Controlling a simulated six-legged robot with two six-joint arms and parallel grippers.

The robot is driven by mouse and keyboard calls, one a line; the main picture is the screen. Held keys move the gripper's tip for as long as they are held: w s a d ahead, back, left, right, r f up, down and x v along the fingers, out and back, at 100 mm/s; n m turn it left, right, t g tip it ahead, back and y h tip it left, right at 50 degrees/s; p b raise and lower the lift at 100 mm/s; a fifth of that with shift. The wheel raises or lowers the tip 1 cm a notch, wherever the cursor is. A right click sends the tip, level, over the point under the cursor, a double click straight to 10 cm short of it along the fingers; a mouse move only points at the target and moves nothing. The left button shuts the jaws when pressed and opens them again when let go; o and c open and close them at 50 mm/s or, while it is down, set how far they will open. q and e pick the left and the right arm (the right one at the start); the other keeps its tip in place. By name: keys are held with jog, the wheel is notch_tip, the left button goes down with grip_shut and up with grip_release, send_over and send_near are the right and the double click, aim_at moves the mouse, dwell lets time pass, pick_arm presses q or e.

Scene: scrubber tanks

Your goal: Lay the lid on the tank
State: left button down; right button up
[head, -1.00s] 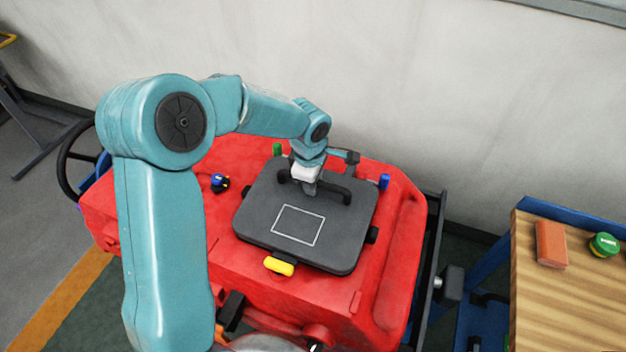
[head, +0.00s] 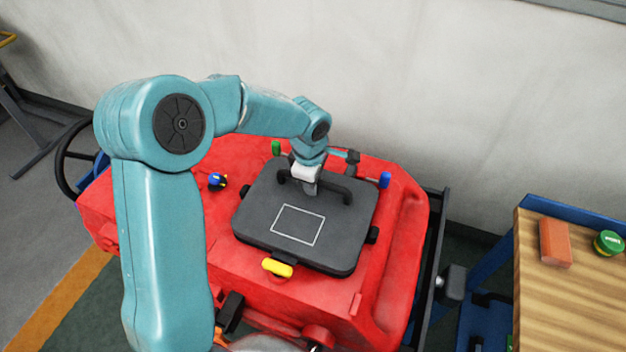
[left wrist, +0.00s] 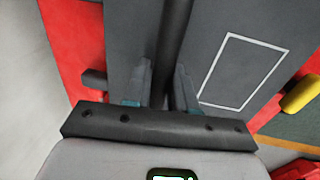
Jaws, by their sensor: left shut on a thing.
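The lid (head: 265,215) is a dark grey rounded slab with a white rectangle outline and a black bar handle (head: 330,190). It lies over the top of the red tank (head: 235,270); whether it rests fully on the rim or just above it, I cannot tell. My left gripper (head: 310,188) is shut on the lid's handle near its middle. In the left wrist view the fingers (left wrist: 162,90) close around the dark handle (left wrist: 175,40), with the lid (left wrist: 225,40) behind. The tank opening is hidden under the lid. My right gripper is not in view.
A yellow latch (head: 277,268), a blue one (head: 385,180) and a green one (head: 276,148) stand around the lid. A blue-and-black knob (head: 217,181) is on the tank's left. A wooden table (head: 560,300) at right holds an orange block (head: 555,243) and a green round item (head: 608,243).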

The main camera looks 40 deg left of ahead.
pick_arm(q)
jog(key=shift+r+b, duration=0.15)
jog(key=shift+b, duration=0.15)
dwell(0.4)
jog(key=shift+c, duration=1.8)
grip_release()
jog(key=shift+r+p, duration=0.4)
jog(key=shift+r, duration=0.35)
jog(key=shift+s+r, duration=0.25)
jog(key=shift+r, duration=0.35)
jog(key=shift+r+p, duration=0.6)
jog(key=shift+r, duration=0.15)
jog(key=shift+s+d+r, duration=0.1)
jog(key=shift+s, duration=0.05)
